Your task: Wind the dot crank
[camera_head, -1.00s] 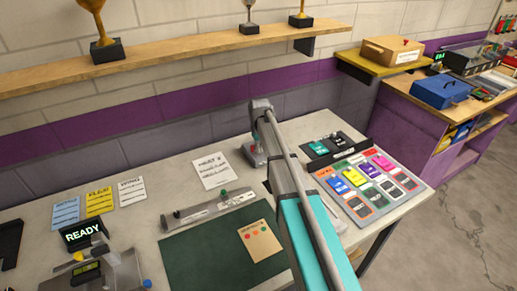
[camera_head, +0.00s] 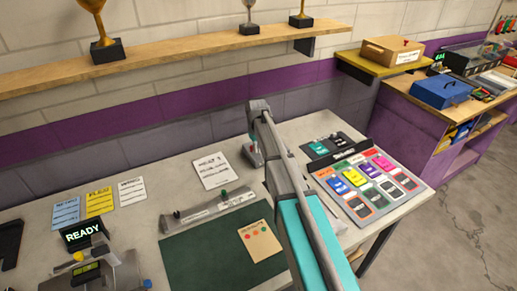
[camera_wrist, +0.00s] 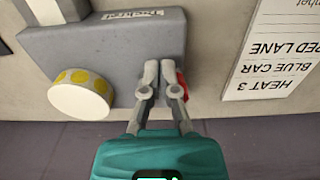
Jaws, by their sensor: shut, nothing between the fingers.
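In the wrist view a grey box-shaped device (camera_wrist: 95,50) with a small label carries a pale roll (camera_wrist: 82,94) with yellow dots on its side. A red part (camera_wrist: 183,84), perhaps the crank handle, shows at the device's right end, partly hidden behind my finger. My gripper (camera_wrist: 163,66) is shut and empty at that end, its fingertips right beside the red part. I cannot tell whether they touch. In the head view the device (camera_head: 252,154) stands at the back of the table, and my arm hides most of it.
A printed heat sheet (camera_head: 213,170) lies left of the device. A grey rail (camera_head: 208,208) and a dark green mat (camera_head: 205,250) lie nearer the front. A tray of coloured cards (camera_head: 365,185) is to the right. The wall is close behind.

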